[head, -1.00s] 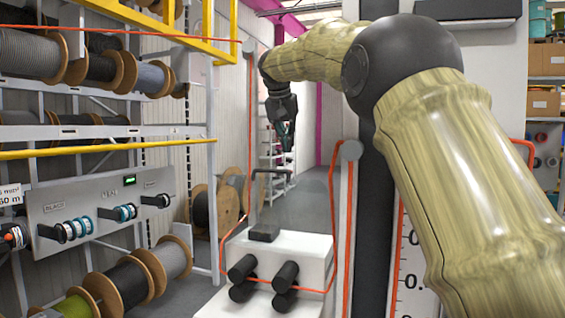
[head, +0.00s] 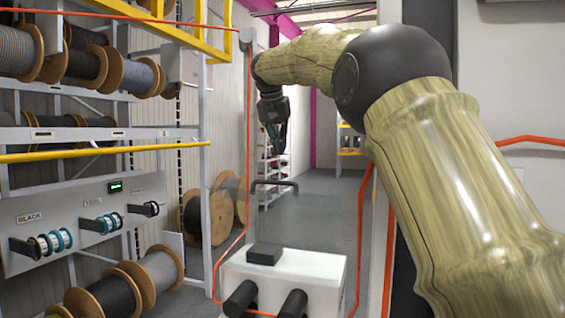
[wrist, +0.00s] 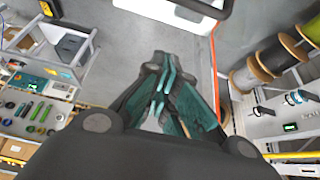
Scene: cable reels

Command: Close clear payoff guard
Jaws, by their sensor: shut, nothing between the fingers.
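The payoff machine is a white box (head: 300,270) with black rollers (head: 290,303) at the bottom middle of the head view. A dark bar handle (head: 274,185) stands above it. The clear guard itself is nearly invisible, so I cannot make out its edges or exact angle. My gripper (head: 277,150) hangs fingers down, above the handle in the picture and apart from it. In the wrist view my gripper's teal-lined fingers (wrist: 162,92) are together and empty. A white edge with a dark part (wrist: 203,7) shows at the top there.
A cable rack with several reels (head: 130,75) and a yellow rail (head: 100,152) stands on the left. Orange cable (head: 247,120) runs down beside the machine. A dark post and white panel stand at right, behind my arm. Grey floor (head: 325,200) is open beyond the machine.

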